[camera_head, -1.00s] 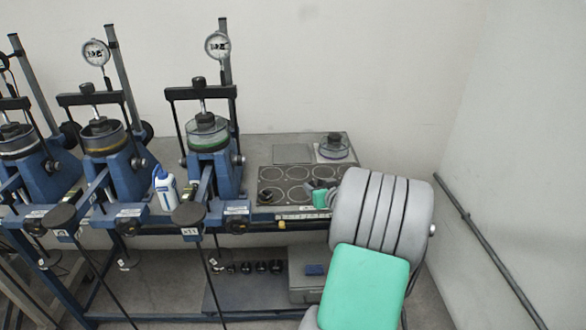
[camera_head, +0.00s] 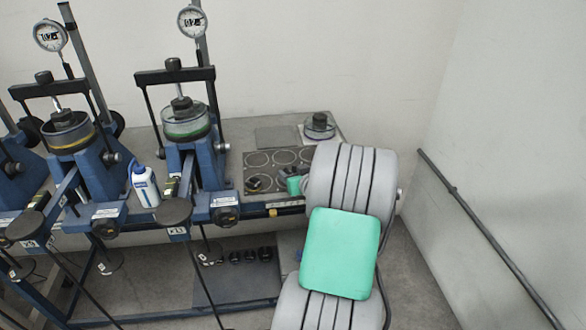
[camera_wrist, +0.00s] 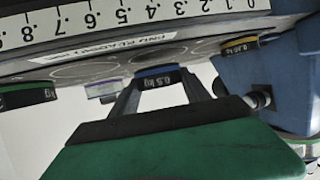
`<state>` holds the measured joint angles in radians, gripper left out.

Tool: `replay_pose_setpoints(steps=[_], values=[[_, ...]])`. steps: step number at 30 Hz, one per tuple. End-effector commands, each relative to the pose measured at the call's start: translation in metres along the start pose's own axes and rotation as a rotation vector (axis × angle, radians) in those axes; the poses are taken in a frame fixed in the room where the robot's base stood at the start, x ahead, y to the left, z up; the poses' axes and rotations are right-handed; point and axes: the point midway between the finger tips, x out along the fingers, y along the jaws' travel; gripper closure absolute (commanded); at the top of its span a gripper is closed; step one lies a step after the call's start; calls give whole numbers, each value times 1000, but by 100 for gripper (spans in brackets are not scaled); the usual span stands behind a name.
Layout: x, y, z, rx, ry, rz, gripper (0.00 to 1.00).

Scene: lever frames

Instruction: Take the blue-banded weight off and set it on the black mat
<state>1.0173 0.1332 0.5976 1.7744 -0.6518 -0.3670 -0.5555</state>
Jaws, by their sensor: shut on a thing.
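The blue-banded weight (camera_wrist: 157,78), marked 0.5 kg, sits between the fingers of my gripper (camera_wrist: 160,94) in the wrist view, and the gripper is shut on it. The black mat with ring outlines (camera_head: 256,160) lies on the bench in the head view; it also shows in the wrist view (camera_wrist: 85,72). The weight is at the mat's surface or very close to it; I cannot tell if it touches. In the head view my gripper (camera_head: 287,174) is low over the mat's front right part, and the weight is hard to make out there.
A green-banded weight (camera_wrist: 28,95), a purple-banded one (camera_wrist: 103,88) and a yellow-banded one (camera_wrist: 240,46) are near in the wrist view. A round clear dish (camera_head: 319,126) stands behind the mat. Blue lever frames (camera_head: 185,150) and a white bottle (camera_head: 145,186) are to the left.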

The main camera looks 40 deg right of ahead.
Motion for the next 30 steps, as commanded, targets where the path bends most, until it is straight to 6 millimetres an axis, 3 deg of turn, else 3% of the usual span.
replay_pose_setpoints(steps=[30], values=[[5, 2, 10, -2, 5, 3, 99]])
